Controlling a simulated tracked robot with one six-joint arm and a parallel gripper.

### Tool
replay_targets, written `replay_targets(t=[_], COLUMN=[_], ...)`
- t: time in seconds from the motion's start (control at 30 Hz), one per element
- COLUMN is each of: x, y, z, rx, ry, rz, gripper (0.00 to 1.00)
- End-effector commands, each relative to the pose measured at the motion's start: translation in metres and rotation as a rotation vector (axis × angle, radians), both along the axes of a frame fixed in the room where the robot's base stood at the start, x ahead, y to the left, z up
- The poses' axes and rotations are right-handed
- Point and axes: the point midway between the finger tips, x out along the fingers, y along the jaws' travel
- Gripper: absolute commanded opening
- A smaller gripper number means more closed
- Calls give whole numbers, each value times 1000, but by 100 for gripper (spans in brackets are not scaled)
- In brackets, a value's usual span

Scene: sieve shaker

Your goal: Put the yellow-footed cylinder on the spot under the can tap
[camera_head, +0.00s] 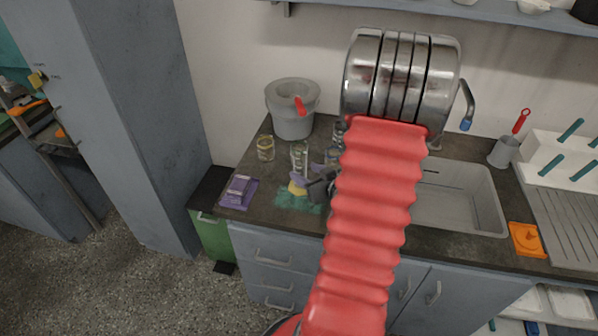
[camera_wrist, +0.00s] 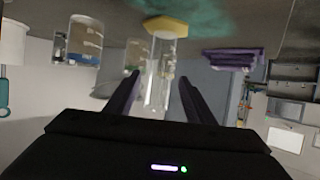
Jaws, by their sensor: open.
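The yellow-footed cylinder is a tall clear glass (camera_head: 299,154) with a yellow foot (camera_head: 297,188), upright on a green mat (camera_head: 293,203). My gripper (camera_head: 305,176) is low beside it, with purple fingers. In the wrist view, which is upside down, the fingers (camera_wrist: 160,82) are apart with the cylinder (camera_wrist: 160,70) between or just beyond them; contact cannot be told. The yellow foot (camera_wrist: 167,26) rests on the mat. The grey can (camera_head: 291,118) with a red tap (camera_head: 300,106) stands at the back by the wall. I cannot make out the spot under the tap.
A beaker (camera_head: 265,148) stands left of the cylinder, and more glassware (camera_head: 338,132) behind my gripper. A purple block (camera_head: 239,192) lies at the front left. The sink (camera_head: 457,197) is to the right. My red arm hides part of the counter.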

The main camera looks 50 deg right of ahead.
Motion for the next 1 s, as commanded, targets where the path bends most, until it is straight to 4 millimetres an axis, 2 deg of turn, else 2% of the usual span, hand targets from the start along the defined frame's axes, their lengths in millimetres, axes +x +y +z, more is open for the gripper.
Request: replay_targets(t=[0.1,0.3,0.9,1.0], x=[-17,-33,-36,-36], y=[4,10,12,12], z=[7,15,16,16], rx=[0,0,1,1], ry=[0,-1,0,-1], rz=[-3,-2,0,0], gripper=[49,49,49,52])
